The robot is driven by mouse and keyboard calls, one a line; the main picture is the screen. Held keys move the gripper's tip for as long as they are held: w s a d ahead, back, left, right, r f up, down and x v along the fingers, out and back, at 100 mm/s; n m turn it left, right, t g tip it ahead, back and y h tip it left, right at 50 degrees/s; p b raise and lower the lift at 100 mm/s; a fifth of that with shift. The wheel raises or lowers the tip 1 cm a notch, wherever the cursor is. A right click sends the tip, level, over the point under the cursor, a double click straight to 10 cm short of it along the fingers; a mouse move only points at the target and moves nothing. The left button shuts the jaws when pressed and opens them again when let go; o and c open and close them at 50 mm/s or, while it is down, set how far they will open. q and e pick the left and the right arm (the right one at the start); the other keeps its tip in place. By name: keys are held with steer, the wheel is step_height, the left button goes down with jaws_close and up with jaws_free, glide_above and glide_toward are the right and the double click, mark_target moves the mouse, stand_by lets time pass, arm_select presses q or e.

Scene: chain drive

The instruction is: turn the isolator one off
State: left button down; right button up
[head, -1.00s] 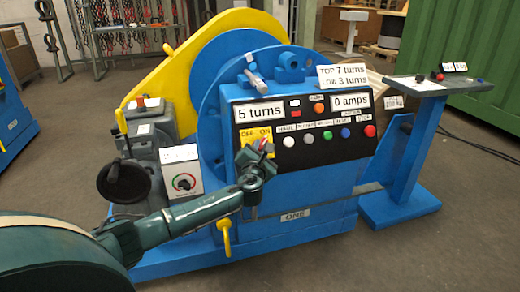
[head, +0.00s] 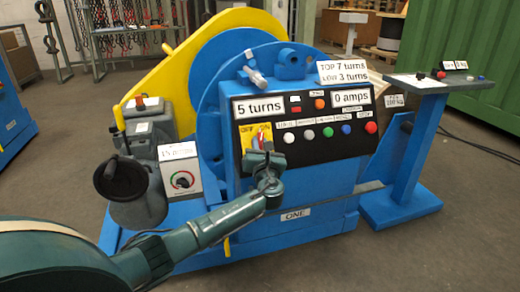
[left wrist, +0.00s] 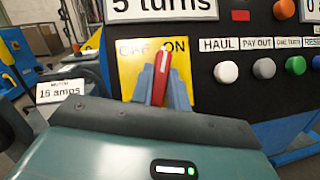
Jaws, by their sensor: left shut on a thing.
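The isolator is a red handle (left wrist: 161,72) on a yellow plate (left wrist: 130,68) marked OFF at left and ON at right. In the left wrist view the handle points up with a slight lean to the right, its tip between the two words. The plate also shows in the head view (head: 247,142), on the left of the black control panel (head: 310,150). My left gripper (left wrist: 162,90) is shut on the handle, with a grey finger on each side. In the head view the gripper (head: 263,148) covers the plate's lower right part. My right gripper is not in view.
Right of the plate is a row of coloured buttons, the white one (head: 289,137) nearest. A grey box with a dial (head: 182,181) stands to the left, beside a black handwheel (head: 120,179). A blue pedestal (head: 416,150) stands at right.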

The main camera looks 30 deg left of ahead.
arm_select(q)
steer(key=n, duration=0.1)
steer(key=n+g+y+b, duration=0.1)
steer(key=shift+d+f+n, duration=0.1)
steer(key=shift+f+n, duration=0.15)
steer(key=shift+n, duration=0.15)
steer(key=n+g+y+b, duration=0.1)
steer(key=n+g, duration=0.1)
steer(key=n, duration=0.1)
steer(key=n+g+y+b, duration=0.1)
steer(key=n+y, duration=0.1)
steer(key=n, duration=0.1)
steer(key=shift+w+d+n+g, duration=0.1)
steer(key=shift+w+n+g, duration=0.05)
steer(key=shift+n+g, duration=0.25)
steer(key=n+g+y+b, duration=0.1)
steer(key=n+g, duration=0.2)
steer(key=n, duration=0.1)
steer(key=shift+r+n, duration=0.15)
steer(key=shift+n, duration=0.15)
steer(key=shift+w+n+g+b, duration=0.1)
steer(key=shift+n+g+b, duration=0.55)
steer(key=shift+n, duration=0.45)
steer(key=shift+r+n+g, duration=0.1)
steer(key=shift+n+g, duration=0.25)
steer(key=shift+n, duration=0.25)
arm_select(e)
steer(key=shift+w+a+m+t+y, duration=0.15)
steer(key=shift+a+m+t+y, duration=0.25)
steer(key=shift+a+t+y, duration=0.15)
